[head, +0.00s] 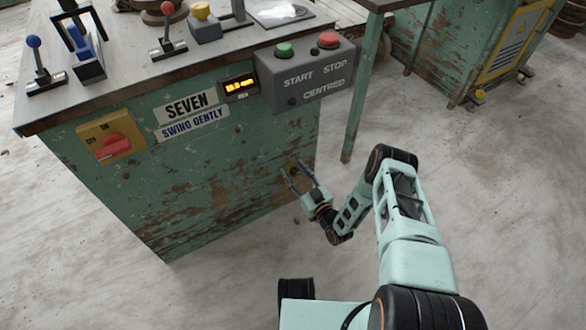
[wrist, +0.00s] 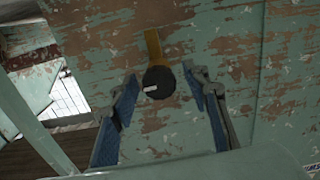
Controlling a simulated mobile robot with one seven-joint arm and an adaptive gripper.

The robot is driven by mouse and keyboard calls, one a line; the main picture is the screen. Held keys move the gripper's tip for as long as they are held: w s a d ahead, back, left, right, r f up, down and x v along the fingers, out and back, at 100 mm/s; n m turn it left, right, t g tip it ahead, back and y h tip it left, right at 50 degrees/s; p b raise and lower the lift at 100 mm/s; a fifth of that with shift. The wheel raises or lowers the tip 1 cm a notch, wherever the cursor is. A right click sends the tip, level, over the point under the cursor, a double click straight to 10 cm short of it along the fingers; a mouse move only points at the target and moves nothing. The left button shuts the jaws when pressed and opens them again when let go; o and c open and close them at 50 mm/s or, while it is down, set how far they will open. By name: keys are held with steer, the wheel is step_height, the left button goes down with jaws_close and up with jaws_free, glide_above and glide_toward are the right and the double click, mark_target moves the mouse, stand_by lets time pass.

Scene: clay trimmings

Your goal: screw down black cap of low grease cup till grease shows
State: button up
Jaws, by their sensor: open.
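The grease cup's black cap (wrist: 158,84) shows in the wrist view as a dark round disc with a pale mark. A brass-coloured piece (wrist: 153,46) extends up from behind it, against the worn green cabinet side. My gripper (wrist: 163,90) is open, with one blue-padded finger on each side of the cap. The fingers appear apart from the cap, and I cannot tell its distance in depth. In the head view my gripper (head: 299,177) is low at the right end of the cabinet's front panel. The cap is too small to make out clearly there.
The green cabinet (head: 200,185) carries a red rotary switch (head: 112,148), a small lit display (head: 239,86) and a grey START/STOP box (head: 307,75). Levers stand on its top. A thin green table leg (head: 358,100) stands right of my gripper. The floor in front is clear.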

mark_target(289, 146)
jaws_close()
steer(key=shift+m, duration=1.2)
jaws_free()
step_height(289, 146, up, 10)
stand_by(0.7)
